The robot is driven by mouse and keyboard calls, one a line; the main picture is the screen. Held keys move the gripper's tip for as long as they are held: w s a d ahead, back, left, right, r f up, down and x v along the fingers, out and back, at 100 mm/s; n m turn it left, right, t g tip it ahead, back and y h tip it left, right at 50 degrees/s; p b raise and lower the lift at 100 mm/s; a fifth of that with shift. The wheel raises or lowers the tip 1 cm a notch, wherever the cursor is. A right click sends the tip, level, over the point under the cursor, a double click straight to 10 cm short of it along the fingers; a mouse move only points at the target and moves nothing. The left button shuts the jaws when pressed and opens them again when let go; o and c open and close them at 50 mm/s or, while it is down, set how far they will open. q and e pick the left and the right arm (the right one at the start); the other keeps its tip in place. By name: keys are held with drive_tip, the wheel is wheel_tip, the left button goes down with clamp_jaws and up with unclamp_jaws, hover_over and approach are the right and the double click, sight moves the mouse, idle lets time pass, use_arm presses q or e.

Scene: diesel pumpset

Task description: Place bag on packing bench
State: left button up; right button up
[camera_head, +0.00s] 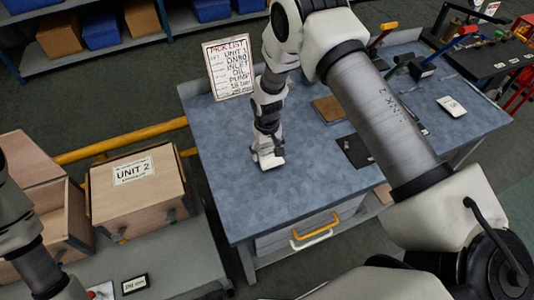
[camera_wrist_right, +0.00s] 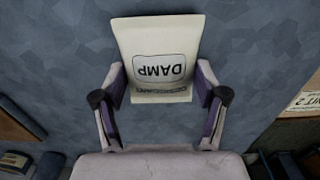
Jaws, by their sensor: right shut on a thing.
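The bag (camera_wrist_right: 160,38) is cream with an upside-down "DAMP" label in the right wrist view. My right gripper (camera_wrist_right: 160,85) is shut on it, one finger at each side. In the head view my right gripper (camera_head: 268,158) points down over the left part of the packing bench (camera_head: 218,155), which has a mottled blue-grey top.
A pick list sign (camera_head: 229,66) stands at the bench's back left. A brown pad (camera_head: 328,109), a dark pad (camera_head: 354,151) and a white card (camera_head: 451,106) lie further right. A "UNIT 2" box (camera_head: 137,190) stands left of the bench. The bench's front-left top is clear.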

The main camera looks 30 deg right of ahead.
sight(267, 151)
drive_tip(key=shift+w+a, duration=0.1)
drive_tip(key=shift+w, duration=0.15)
drive_tip(key=o, duration=0.8)
drive_tip(key=shift+s+f, duration=0.1)
drive_tip(key=o, duration=0.4)
drive_tip(key=shift+s, duration=0.15)
drive_tip(key=shift+w+r, duration=0.2)
drive_tip(key=shift+r, duration=0.2)
wheel_tip(267, 151, up, 12)
drive_tip(key=b, duration=0.3)
drive_tip(key=shift+s+f, duration=0.15)
